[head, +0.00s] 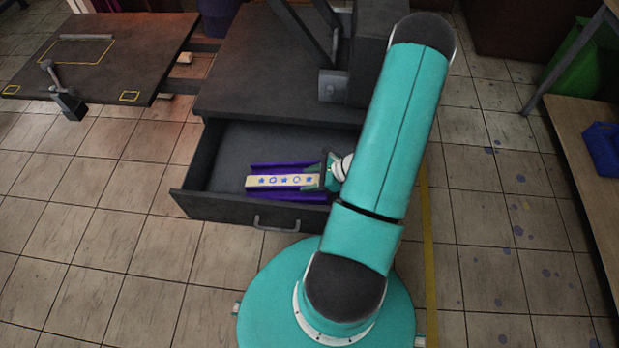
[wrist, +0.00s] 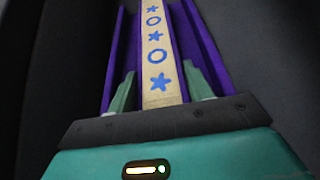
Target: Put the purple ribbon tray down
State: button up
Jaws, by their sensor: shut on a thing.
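The purple ribbon tray (head: 287,196) is inside the open drawer (head: 225,165), towards its front right. A cream strip with blue stars and rings (head: 283,181) runs lengthwise along the tray's middle. My gripper (head: 321,178) is at the tray's right end in the head view and shut on the tray. In the wrist view the tray (wrist: 205,50) stretches away from me, with one green finger on each side of the strip (wrist: 155,60). I cannot tell whether the tray's underside touches the drawer floor.
The drawer's front wall with a grey handle (head: 277,222) is close to the tray. Free drawer floor lies left of and behind the tray. A dark cabinet top (head: 270,85) overhangs the drawer's back. A dark table (head: 120,50) stands at the left, a wooden bench (head: 580,130) at the right.

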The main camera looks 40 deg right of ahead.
jog(key=o, duration=1.2)
jog(key=shift+f, duration=0.1)
jog(key=shift+c, duration=0.2)
